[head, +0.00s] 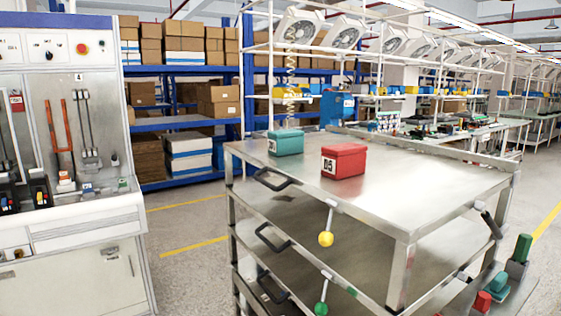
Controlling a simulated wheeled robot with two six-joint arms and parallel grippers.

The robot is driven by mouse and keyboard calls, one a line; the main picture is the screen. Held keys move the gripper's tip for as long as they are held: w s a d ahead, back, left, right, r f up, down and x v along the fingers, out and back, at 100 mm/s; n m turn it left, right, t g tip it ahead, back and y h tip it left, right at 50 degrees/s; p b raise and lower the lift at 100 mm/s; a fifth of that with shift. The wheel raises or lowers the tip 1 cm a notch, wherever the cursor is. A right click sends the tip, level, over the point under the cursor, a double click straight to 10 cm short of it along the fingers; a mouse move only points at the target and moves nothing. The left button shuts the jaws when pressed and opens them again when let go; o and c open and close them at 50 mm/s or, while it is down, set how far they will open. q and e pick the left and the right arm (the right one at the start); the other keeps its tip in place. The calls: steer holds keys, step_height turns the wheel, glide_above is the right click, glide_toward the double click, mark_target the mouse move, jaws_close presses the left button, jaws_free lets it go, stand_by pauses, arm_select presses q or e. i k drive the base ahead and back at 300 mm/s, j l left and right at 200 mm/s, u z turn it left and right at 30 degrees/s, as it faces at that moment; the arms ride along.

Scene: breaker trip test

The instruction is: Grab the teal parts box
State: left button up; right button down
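The teal parts box (286,143) sits upright on the top shelf of a steel cart (420,200), near its back left side. It has a white label on its left end, too small to read fully. A red parts box (345,159) with a label reading "05" stands to its right and a little nearer, with a gap between them. Neither of my grippers shows in the head view, and nothing is touching the teal box.
Dark handles (272,181) and levers with a yellow knob (326,239) and a green knob (321,309) stick out from the cart. A test bench (75,220) stands at the left. Floor (190,240) is clear between bench and cart. Blue shelving (185,123) stands behind.

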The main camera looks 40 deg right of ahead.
mark_target(286, 141)
steer(key=i+z, duration=0.2)
steer(key=z, duration=0.25)
steer(key=i+j+z, duration=0.1)
steer(key=z, duration=0.3)
steer(key=i+j+z, duration=0.15)
steer(key=j+z, duration=0.15)
steer(key=z, duration=0.15)
steer(key=i+j+z, duration=0.1)
steer(key=z, duration=0.35)
steer(key=j+z, duration=0.45)
steer(key=i+l, duration=0.05)
steer(key=l, duration=0.05)
